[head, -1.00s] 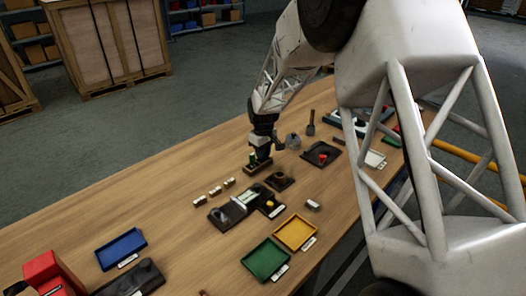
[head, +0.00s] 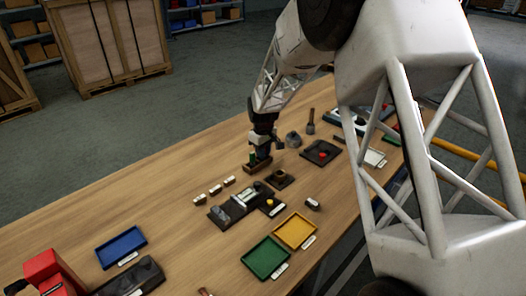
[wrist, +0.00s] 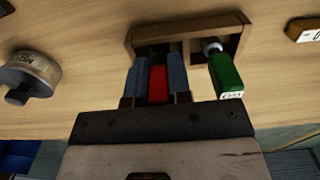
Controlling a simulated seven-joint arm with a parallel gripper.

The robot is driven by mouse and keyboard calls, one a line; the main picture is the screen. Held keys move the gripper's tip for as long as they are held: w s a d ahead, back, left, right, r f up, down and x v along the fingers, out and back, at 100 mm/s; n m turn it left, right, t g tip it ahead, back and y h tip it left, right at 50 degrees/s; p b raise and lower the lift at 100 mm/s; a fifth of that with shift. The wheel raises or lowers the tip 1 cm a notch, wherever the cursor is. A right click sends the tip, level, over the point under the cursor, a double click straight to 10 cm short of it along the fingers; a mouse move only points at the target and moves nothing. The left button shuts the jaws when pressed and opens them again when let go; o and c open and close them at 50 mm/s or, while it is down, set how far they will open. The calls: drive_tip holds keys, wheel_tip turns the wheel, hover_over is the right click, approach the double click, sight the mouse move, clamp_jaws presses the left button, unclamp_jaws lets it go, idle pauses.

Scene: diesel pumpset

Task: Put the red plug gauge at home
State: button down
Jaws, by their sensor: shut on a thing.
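My gripper (head: 259,150) is low over a small wooden rack (head: 257,168) on the table. In the wrist view its two blue-grey fingers are shut on the red plug gauge (wrist: 157,84), one on each side of the red handle. The handle is at the left opening of the wooden rack (wrist: 140,50). The gauge's far end is hidden, so I cannot tell how deep it sits in the opening. A green plug gauge (wrist: 226,76) stands in the right opening, close beside the right finger. In the head view the red gauge is hidden.
A cylindrical labelled thing (wrist: 30,72) lies left of the rack in the wrist view. A dark fixture (head: 240,204), green tray (head: 266,258), yellow tray (head: 295,231) and blue tray (head: 121,248) are on the table. Several small pale blocks (head: 215,190) lie nearby. The far left table is clear.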

drive_tip(key=shift+f, duration=0.25)
drive_tip(key=c, duration=1)
unclamp_jaws()
drive_tip(key=shift+o, duration=0.2)
drive_tip(key=shift+r, duration=0.15)
drive_tip(key=shift+r, duration=3.35)
